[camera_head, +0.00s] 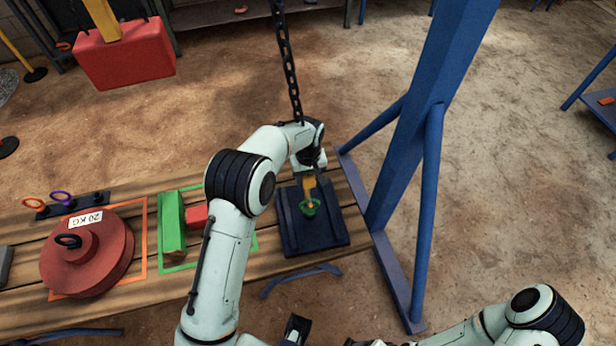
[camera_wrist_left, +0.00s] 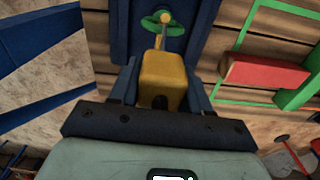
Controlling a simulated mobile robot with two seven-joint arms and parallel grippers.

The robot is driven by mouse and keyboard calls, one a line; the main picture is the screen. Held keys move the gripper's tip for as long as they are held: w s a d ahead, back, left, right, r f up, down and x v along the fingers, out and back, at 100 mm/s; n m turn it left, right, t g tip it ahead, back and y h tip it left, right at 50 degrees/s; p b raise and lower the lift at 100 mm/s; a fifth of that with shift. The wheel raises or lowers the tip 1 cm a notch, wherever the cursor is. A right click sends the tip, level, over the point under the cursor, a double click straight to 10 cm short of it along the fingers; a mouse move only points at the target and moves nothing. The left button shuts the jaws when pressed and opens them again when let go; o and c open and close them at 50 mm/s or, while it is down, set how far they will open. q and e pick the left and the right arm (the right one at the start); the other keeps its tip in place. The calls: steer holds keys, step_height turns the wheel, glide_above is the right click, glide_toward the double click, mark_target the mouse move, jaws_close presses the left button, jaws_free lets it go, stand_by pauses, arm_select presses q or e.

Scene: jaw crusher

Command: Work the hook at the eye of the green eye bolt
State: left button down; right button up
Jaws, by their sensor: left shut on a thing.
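My left gripper (camera_head: 308,184) points down over the dark blue plate (camera_head: 325,235). It is shut on a yellow block (camera_wrist_left: 161,78), the body of the hook, which sits between its fingers in the left wrist view. A thin yellow part with a rounded end (camera_wrist_left: 165,19) reaches from the block to the green eye bolt (camera_wrist_left: 150,25). In the head view the green eye bolt (camera_head: 310,207) stands on the plate, just below the yellow block (camera_head: 309,184). The thin part overlaps the green eye; I cannot tell whether it passes through it.
A chain (camera_head: 287,60) hangs down behind my left wrist. Left on the bench are a green block (camera_head: 172,222), a red block (camera_head: 196,216) and a red 20 KG weight (camera_head: 85,262). A blue post (camera_head: 420,110) with braces stands close right of the plate.

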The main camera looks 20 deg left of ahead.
arm_select(q)
steer(key=shift+r, duration=0.15)
steer(key=shift+s+d+r+p, duration=0.3)
steer(key=shift+d+r, duration=0.05)
steer(key=shift+r, duration=0.35)
